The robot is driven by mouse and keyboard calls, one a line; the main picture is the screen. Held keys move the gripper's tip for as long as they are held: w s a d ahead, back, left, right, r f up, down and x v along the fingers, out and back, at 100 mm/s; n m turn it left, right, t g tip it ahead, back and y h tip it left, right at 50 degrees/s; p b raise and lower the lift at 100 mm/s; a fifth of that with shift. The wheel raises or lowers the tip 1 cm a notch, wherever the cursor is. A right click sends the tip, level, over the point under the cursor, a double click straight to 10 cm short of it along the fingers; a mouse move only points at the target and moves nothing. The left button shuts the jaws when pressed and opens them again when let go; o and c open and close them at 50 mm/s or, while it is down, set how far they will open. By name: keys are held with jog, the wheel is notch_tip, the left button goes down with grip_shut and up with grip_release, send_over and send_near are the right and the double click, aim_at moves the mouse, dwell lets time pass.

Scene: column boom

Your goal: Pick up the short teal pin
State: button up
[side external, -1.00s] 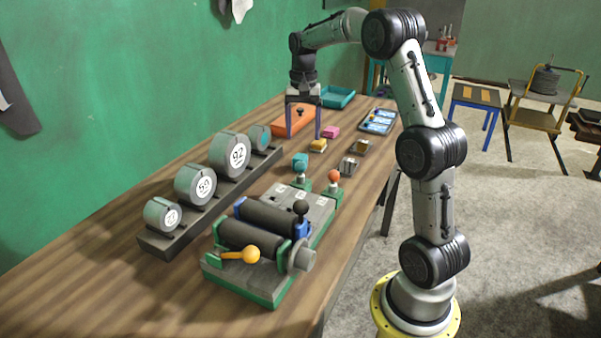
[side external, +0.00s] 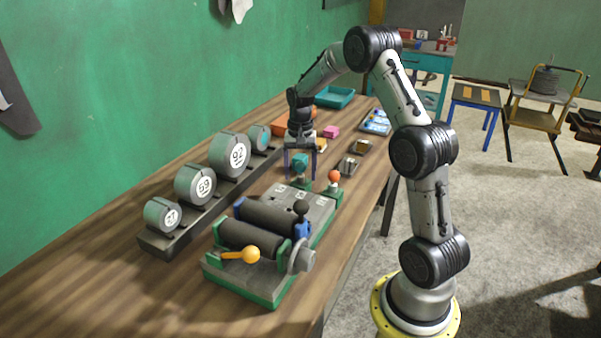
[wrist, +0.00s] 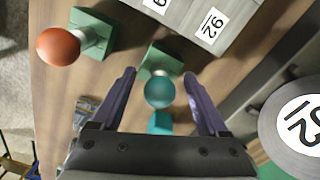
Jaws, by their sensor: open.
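The short teal pin has a round teal head (wrist: 160,90) on a green base (wrist: 163,60) in the wrist view. In the side external view its teal head (side external: 301,171) shows between the fingers, partly merged with a teal block behind it. My gripper (wrist: 160,75) is open and points down, one finger on each side of the teal head in the picture, with gaps on both sides. In the side external view my gripper (side external: 300,177) is at the pin; I cannot tell its exact height over it. Neither finger visibly touches the head.
An orange-headed pin (wrist: 58,46) on a green base stands close by. A teal block (wrist: 160,122) lies beside the teal pin. A grey roller fixture (side external: 265,235) stands in front, and a rack of numbered discs (side external: 235,155) stands left. Small trays and blocks lie behind.

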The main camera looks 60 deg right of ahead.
jog(key=shift+f, duration=0.15)
grip_shut()
dwell(0.4)
jog(key=shift+r, duration=0.7)
jog(key=s+a+r, duration=0.7)
jog(key=s+r, duration=0.4)
jog(key=shift+s+a+r, duration=0.3)
jog(key=shift+s+a, duration=0.05)
